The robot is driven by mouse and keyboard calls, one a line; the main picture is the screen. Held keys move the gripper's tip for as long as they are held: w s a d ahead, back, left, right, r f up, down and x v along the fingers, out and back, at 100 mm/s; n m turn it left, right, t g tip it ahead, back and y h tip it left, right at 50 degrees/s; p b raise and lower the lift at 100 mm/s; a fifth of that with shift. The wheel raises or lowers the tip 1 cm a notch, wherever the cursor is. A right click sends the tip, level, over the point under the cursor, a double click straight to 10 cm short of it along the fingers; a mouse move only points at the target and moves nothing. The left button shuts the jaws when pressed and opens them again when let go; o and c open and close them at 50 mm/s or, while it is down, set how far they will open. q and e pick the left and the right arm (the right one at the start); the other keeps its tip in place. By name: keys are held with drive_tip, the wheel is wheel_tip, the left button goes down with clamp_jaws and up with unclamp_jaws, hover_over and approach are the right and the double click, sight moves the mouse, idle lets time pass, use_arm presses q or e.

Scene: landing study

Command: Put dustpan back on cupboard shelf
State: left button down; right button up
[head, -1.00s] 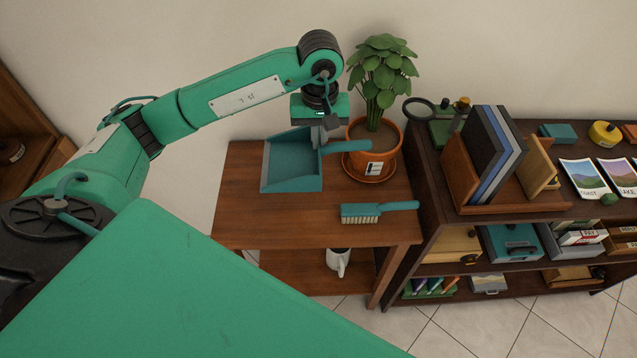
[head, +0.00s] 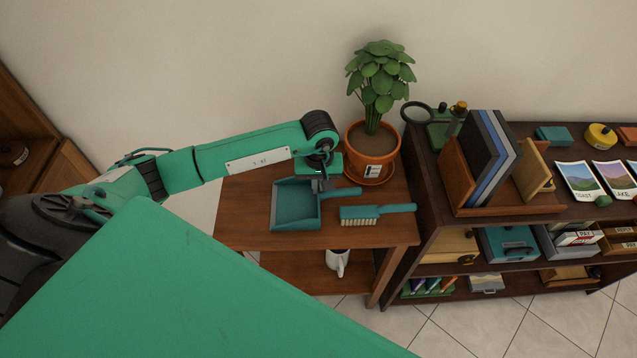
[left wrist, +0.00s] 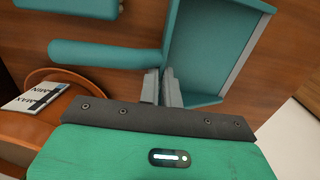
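The teal dustpan (head: 297,208) is over the small wooden table, its handle (head: 342,192) pointing right. I cannot tell whether it touches the tabletop. My left gripper (head: 320,186) reaches down at the joint of pan and handle. In the left wrist view its fingers (left wrist: 162,86) are close together at the dustpan's (left wrist: 205,50) rear edge beside the handle (left wrist: 105,55), shut on it. A brown wooden cupboard (head: 62,168) stands at the left edge of the head view, only partly visible. My right gripper is out of view.
A teal brush (head: 378,214) lies on the table (head: 245,232), just in front of the dustpan's handle. A potted plant (head: 372,140) on a saucer stands behind. A white mug (head: 338,261) is on the lower shelf. A loaded bookcase (head: 425,200) stands at right.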

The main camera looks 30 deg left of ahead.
use_arm(q)
drive_tip(key=shift+f, duration=0.1)
drive_tip(key=c, duration=1.6)
unclamp_jaws()
